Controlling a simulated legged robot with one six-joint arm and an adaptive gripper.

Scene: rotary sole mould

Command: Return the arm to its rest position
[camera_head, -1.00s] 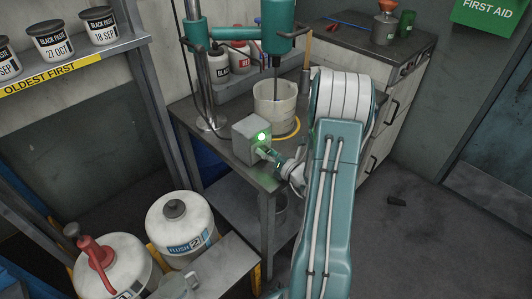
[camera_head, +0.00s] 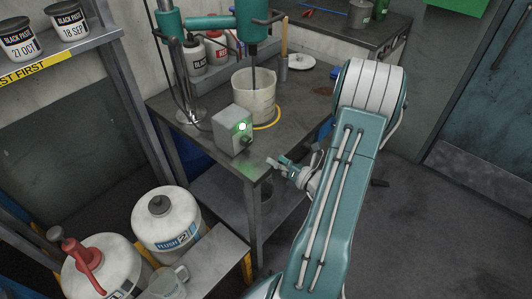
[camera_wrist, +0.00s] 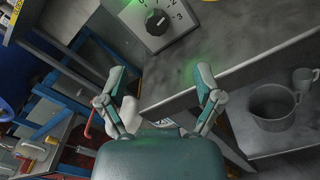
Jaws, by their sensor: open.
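My gripper (camera_head: 279,165) is open and empty in the head view, just off the front corner of the mixer bench (camera_head: 215,150). It is apart from the grey control box (camera_head: 233,131), which has a lit green lamp and a dial. My teal arm reaches up from the bottom of the head view and bends at a white-banded joint. In the wrist view my gripper (camera_wrist: 163,82) has its two fingers spread wide with nothing between them. The box's black dial (camera_wrist: 158,21), with numbers around it, shows beyond the fingers at the top.
A white bucket (camera_head: 254,98) stands under the teal mixer (camera_head: 253,28). White canisters, one with a red handle (camera_head: 88,256) and one labelled FLUSH 2 (camera_head: 168,222), stand at lower left. A shelf of black paste tubs (camera_head: 19,38) is upper left. The floor at right is mostly clear.

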